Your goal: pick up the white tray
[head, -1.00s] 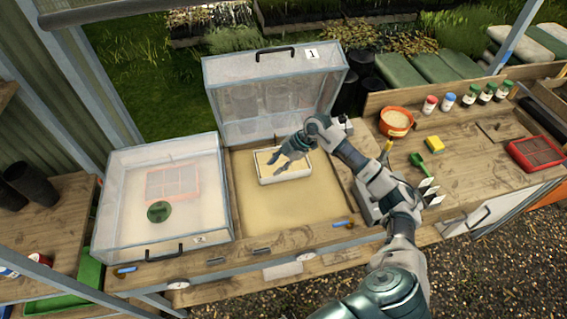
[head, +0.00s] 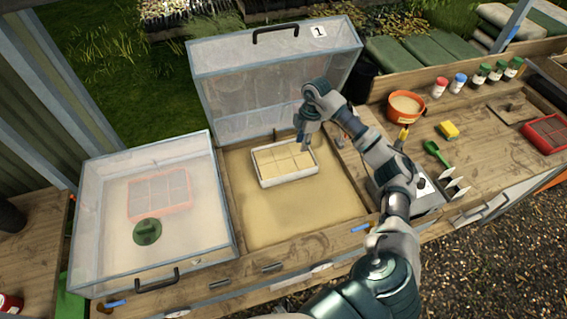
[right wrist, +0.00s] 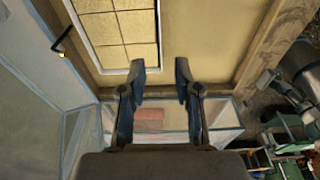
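The white tray (head: 290,181) is a shallow, pale-rimmed tray with a grid of sand-coloured cells. It rests on the sand inside the open frame numbered 1. Its edge also shows at the upper left of the right wrist view (right wrist: 86,38). My right gripper (head: 304,144) points down near the tray's back right corner in the head view. My left gripper is not in view.
The raised clear lid (head: 265,85) stands behind the tray. A closed clear-lidded frame (head: 110,235) to the left holds a reddish tray and a green round object. An orange pot (head: 403,107), yellow sponge (head: 448,129) and green scoop (head: 436,152) lie to the right. Sand around the tray is bare.

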